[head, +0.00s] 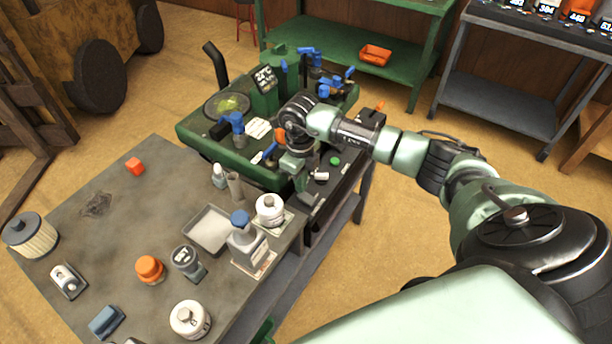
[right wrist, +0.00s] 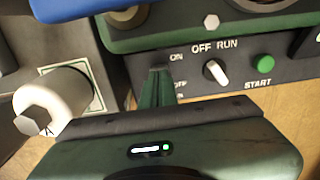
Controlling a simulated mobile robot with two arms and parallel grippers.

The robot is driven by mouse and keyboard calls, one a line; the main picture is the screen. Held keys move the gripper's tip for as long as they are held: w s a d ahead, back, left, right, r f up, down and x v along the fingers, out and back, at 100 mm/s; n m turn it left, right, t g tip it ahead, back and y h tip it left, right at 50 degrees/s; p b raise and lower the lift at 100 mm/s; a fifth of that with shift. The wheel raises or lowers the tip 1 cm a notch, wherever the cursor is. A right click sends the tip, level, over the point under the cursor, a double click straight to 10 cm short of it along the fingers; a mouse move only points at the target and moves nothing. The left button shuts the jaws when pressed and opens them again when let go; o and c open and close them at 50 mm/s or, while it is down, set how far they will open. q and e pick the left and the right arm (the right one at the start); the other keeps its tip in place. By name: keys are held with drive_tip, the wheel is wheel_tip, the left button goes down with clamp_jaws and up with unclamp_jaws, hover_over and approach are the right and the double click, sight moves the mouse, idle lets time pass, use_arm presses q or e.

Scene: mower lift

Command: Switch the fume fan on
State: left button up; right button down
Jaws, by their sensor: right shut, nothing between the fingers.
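A dark control panel (right wrist: 215,95) shows in the right wrist view, with a white selector knob (right wrist: 215,72) under the words OFF and RUN and a green START button (right wrist: 263,64). Left of the knob, the word ON and a partly covered word below it mark another control. That control is hidden behind my fingertips, so I cannot tell its position, or whether it is the fume fan's switch. My right gripper (right wrist: 158,76) is shut and empty, its tips at or just in front of that spot; contact cannot be told. In the head view, my right gripper (head: 306,192) is at the panel's near end.
The green machine (head: 190,138) with blue clamps stands behind the panel. A grey workbench (head: 120,230) at left holds several bottles, an orange cap (head: 150,268) and a shallow tray (head: 207,232). A white hexagonal-tipped cylinder (right wrist: 55,103) is left of my fingers. Floor right of the bench is clear.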

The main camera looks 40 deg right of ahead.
drive_tip(key=shift+f+b, duration=0.9)
drive_tip(key=shift+f, duration=0.3)
idle(0.3)
drive_tip(key=shift+r, duration=0.2)
drive_tip(key=shift+r+p, duration=2.4)
drive_tip(key=shift+r, duration=1.05)
drive_tip(key=shift+f, duration=0.1)
